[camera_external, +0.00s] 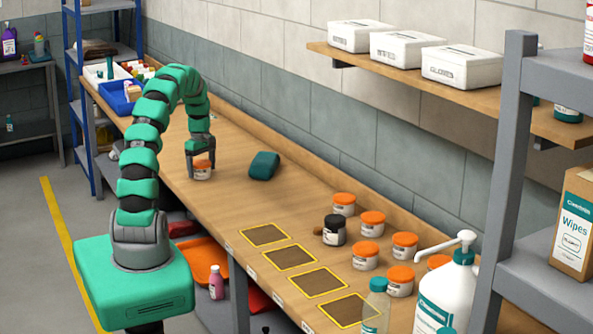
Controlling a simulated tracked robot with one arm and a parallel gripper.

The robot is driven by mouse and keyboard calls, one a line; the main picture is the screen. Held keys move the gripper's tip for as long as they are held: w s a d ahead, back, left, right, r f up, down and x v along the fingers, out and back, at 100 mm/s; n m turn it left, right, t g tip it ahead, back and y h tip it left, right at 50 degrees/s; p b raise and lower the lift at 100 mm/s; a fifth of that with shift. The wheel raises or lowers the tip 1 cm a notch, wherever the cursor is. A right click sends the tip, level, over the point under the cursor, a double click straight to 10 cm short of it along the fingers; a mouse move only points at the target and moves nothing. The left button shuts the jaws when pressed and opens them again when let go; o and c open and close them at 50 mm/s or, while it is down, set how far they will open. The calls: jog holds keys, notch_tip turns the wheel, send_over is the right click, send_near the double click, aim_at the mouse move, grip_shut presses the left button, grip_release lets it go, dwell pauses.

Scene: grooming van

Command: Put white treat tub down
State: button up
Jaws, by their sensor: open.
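A small white treat tub (202,174) with an orange lid stands upright on the wooden bench (232,152), towards its far end. My gripper (200,164) points straight down over this tub, with its fingers open on either side of it. Whether a finger touches the tub cannot be told at this size. Several similar white tubs with orange lids (372,224) stand in a group at the near right of the bench. A black tub (334,230) stands beside them.
A teal folded cloth or pouch (264,165) lies right of my gripper. Yellow-edged dark squares (289,256) line the bench's front edge, bare. A blue tray (122,97) is at the far end. A large pump bottle (445,290) stands near right.

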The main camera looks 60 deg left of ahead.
aim_at(201, 162)
notch_tip(201, 162, up, 12)
dwell(0.5)
jog(key=w+d+r+m+t+y, duration=0.25)
jog(key=w+d+r+m, duration=0.45)
jog(key=d+r, duration=0.55)
jog(key=w+d+r+m+t+y, duration=0.1)
jog(key=w+d+r+m+t, duration=0.3)
jog(key=w+d+r, duration=0.6)
jog(key=s+d+r+m+t+h, duration=0.1)
jog(key=s+d+r+m+t, duration=0.2)
jog(key=d+r, duration=0.5)
jog(key=s+d+r+m+t+h, duration=0.1)
jog(key=s+d+r+m+t, duration=0.2)
jog(key=d+r, duration=0.6)
jog(key=s+d+r+m+t+h, duration=0.1)
jog(key=s+d+r+m+t, duration=0.2)
jog(key=d+r, duration=0.6)
jog(key=shift+s+d+m, duration=0.3)
jog(key=shift+s+m, duration=0.25)
jog(key=shift+m, duration=0.65)
jog(key=shift+h, duration=0.25)
